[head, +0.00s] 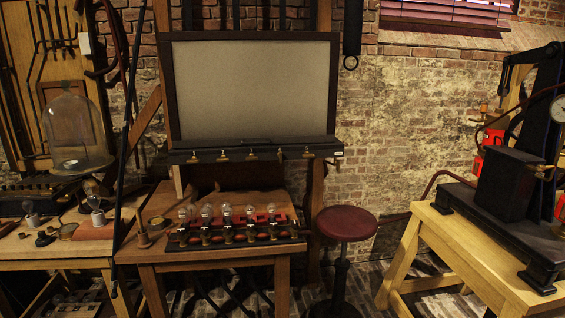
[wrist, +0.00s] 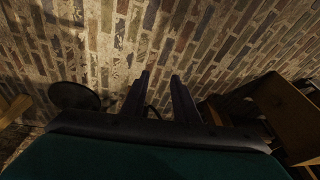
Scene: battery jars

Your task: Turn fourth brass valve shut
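In the head view, a row of several small brass fittings, which look like valves, runs along the dark ledge (head: 205,157) under a large grey panel (head: 250,90). Counted from the left, the fourth brass valve (head: 280,155) is right of the ledge's middle. It is too small to tell whether it is open or shut. In the wrist view my gripper (wrist: 161,78) shows as two dark fingers set apart with nothing between them. It points towards brick paving, and no valve shows there. My gripper does not show in the head view.
Below the ledge, a wooden bench (head: 225,255) bears a row of bulbs (head: 228,215). A red stool (head: 346,223) stands to its right. A glass bell jar (head: 73,128) is at left, and a table with a black apparatus (head: 505,185) at right.

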